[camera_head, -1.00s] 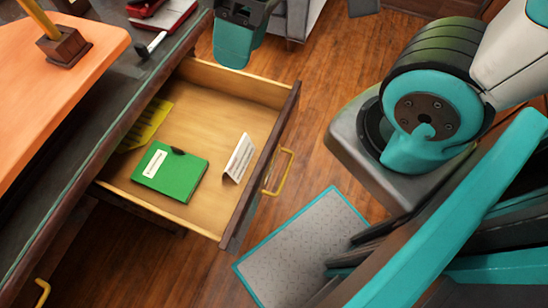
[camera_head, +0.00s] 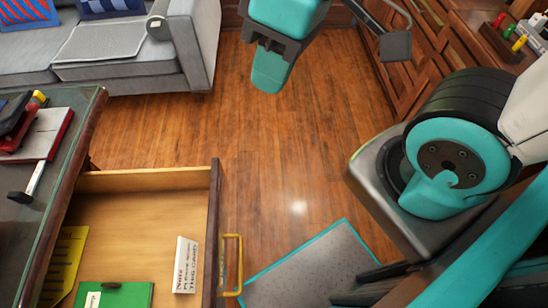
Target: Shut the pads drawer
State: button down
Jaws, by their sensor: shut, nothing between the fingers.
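The wooden drawer (camera_head: 140,215) stands pulled out from the desk at the lower left. A green pad (camera_head: 125,293), a yellow pad (camera_head: 68,265) and a white printed card (camera_head: 185,265) lie or stand in it. Its dark front (camera_head: 212,240) carries a yellow handle (camera_head: 232,265) on the outer side. My gripper (camera_head: 269,82) is shut and empty at the top of the view, over the floor beyond the drawer. It is apart from the drawer and the handle. The near end of the drawer is cut off by the picture's lower edge.
The dark desk top (camera_head: 75,135) at the left holds red and black items. A grey sofa (camera_head: 110,70) stands at the back left. A wooden cabinet (camera_head: 440,30) with small colored bottles is at the upper right. Bare wood floor (camera_head: 300,150) lies right of the drawer.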

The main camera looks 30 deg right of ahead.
aim_at(136, 218)
jog(key=z, duration=1.1)
jog(key=k, duration=0.9)
jog(key=u, duration=1.35)
